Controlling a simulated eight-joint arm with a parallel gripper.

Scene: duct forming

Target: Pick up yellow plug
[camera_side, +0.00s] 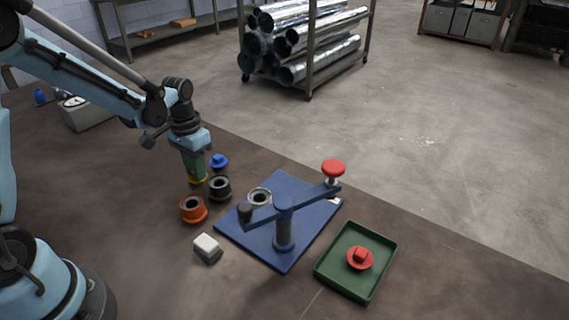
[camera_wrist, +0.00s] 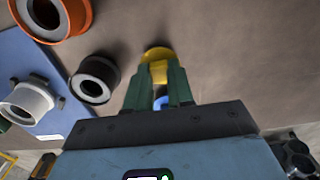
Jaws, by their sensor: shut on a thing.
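The yellow plug (camera_wrist: 157,54) is between the green fingertips of my gripper (camera_wrist: 158,78) in the wrist view. In the side view the plug (camera_side: 197,182) shows as a small yellow edge under my gripper (camera_side: 195,174), which points down at the left of the work area. My gripper is shut on the plug. The fingers hide much of it, and I cannot tell whether it touches the table.
A blue plug (camera_side: 218,161), a black ring (camera_side: 219,188) and an orange ring (camera_side: 193,209) stand close to my gripper. A blue base with a lever press (camera_side: 284,225), a white block (camera_side: 207,248) and a green tray (camera_side: 331,277) holding a red plug (camera_side: 360,257) lie beyond.

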